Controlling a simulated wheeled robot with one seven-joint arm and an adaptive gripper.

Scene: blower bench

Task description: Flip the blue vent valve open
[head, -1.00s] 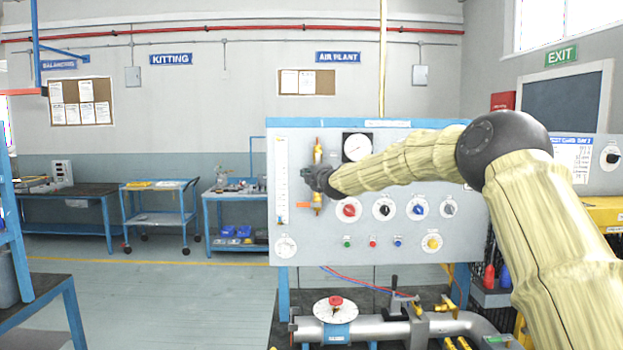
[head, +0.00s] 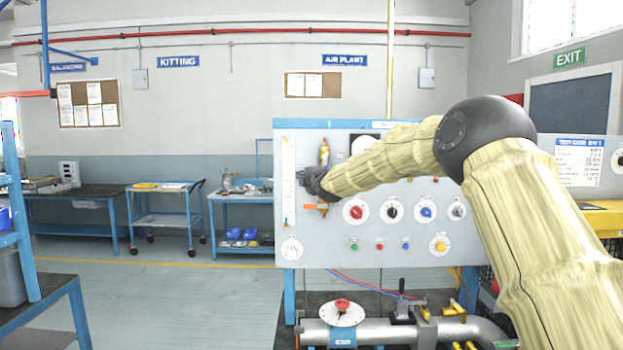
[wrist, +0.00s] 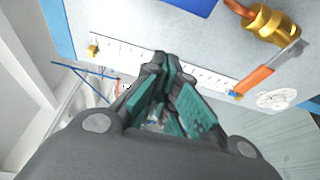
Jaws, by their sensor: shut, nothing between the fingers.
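A brass valve column (head: 324,152) stands on the left of the grey panel in the head view, partly hidden by my gripper. An orange lever (head: 311,206) points left from its lower part. In the wrist view the brass fitting (wrist: 262,22) and orange lever (wrist: 255,80) are at upper right. A deep blue flat piece (wrist: 183,4) is cut off by the top edge; I cannot tell whether it is the vent valve's handle. My gripper (head: 306,184) is shut and empty in front of the panel, between the white scale and the column. Its teal-padded fingers (wrist: 160,75) show in the wrist view.
The grey panel (head: 340,250) also carries the white scale strip (head: 289,180), a small dial (head: 292,249) and red, black, blue (head: 427,212) and yellow knobs. A pipe with a red-knobbed dial (head: 342,312) lies below. The floor to the left is open.

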